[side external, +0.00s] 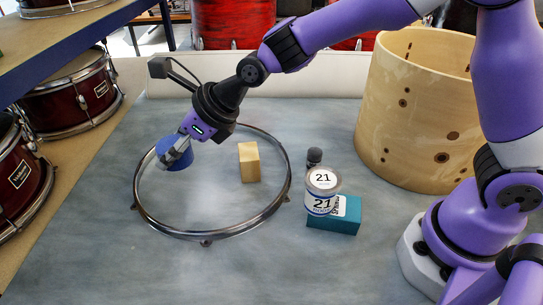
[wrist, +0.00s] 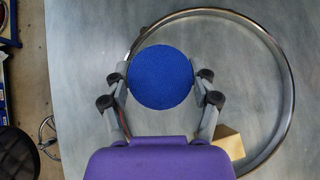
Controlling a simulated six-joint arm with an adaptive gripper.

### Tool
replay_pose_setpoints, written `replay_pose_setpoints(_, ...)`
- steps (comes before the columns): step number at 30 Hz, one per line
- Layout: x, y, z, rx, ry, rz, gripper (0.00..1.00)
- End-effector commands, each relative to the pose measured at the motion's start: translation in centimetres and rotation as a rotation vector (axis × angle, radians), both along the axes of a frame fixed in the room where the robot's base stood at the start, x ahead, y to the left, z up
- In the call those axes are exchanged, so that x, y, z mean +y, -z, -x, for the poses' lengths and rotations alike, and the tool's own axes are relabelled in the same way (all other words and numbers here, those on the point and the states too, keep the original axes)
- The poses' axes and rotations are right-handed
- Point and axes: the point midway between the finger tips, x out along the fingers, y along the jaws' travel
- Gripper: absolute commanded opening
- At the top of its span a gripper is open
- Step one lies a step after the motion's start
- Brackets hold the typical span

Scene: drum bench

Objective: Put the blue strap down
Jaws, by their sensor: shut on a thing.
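The blue strap (side external: 171,156) looks like a round, rolled-up disc. My gripper (side external: 179,151) is shut on it, with one finger on each side in the wrist view (wrist: 160,84). There the strap's round blue face (wrist: 160,77) fills the space between the fingers. In both views it overlaps the left part of a metal drum hoop (side external: 140,200), which lies on the grey bench top (side external: 90,255). The strap appears held above the bench; its exact height is hard to tell. Its underside is hidden.
A wooden block (side external: 249,162) stands inside the hoop. Right of the hoop are a dark small bottle (side external: 314,157), a jar labelled 21 (side external: 322,190) and a teal box (side external: 345,222). A large wooden drum shell (side external: 420,110) stands behind. The front left bench is clear.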

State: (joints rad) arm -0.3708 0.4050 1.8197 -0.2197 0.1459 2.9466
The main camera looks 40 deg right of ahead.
Motion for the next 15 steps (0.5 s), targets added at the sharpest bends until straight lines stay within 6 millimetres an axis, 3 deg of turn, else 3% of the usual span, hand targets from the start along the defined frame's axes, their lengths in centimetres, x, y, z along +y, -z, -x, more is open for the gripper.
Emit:
replay_pose_setpoints(5,-1.6,0.2,-2.6,0.003,0.095,0.001,0.21)
replay_pose_setpoints(15,-7.4,5.0,-8.2,0.003,0.102,0.0,0.21)
